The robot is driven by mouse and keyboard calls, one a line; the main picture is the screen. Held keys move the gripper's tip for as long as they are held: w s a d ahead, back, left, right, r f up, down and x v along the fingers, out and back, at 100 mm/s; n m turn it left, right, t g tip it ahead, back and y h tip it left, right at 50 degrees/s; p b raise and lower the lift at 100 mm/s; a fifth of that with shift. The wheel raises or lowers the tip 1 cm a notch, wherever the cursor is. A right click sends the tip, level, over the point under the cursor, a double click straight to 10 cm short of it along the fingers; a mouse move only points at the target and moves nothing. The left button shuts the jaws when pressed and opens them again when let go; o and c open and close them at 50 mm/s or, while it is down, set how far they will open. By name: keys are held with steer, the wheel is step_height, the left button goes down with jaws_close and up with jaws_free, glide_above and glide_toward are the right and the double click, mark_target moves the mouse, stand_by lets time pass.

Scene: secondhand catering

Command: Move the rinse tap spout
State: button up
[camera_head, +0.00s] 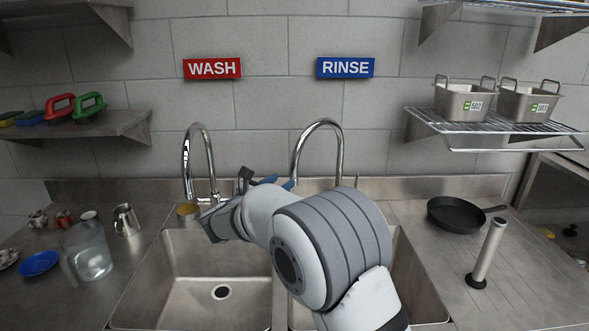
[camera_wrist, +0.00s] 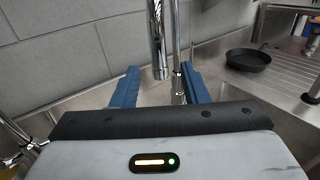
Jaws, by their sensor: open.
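The rinse tap spout (camera_head: 321,123) is a chrome arch under the blue RINSE sign (camera_head: 345,68). Its outlet end hangs down on the left, close to my gripper (camera_head: 279,183). In the wrist view the spout's hanging end (camera_wrist: 157,42) appears between the two blue fingers of my gripper (camera_wrist: 159,70). The fingers are open, with a gap on each side of the spout; I cannot tell how deep it sits between them. A second upright chrome pipe (camera_wrist: 177,50) stands just right of it. My arm hides much of the rinse basin in the head view.
The wash tap (camera_head: 201,150) stands to the left under the red WASH sign (camera_head: 212,69). A clear jug (camera_head: 90,252) and a metal pitcher (camera_head: 126,220) stand on the left counter. A black pan (camera_head: 456,214) and an upright metal tube (camera_head: 488,254) are at right.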

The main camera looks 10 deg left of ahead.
mark_target(292, 174)
steer(key=p+x, duration=0.2)
steer(key=x, duration=0.5)
steer(key=shift+w, duration=0.45)
jaws_close()
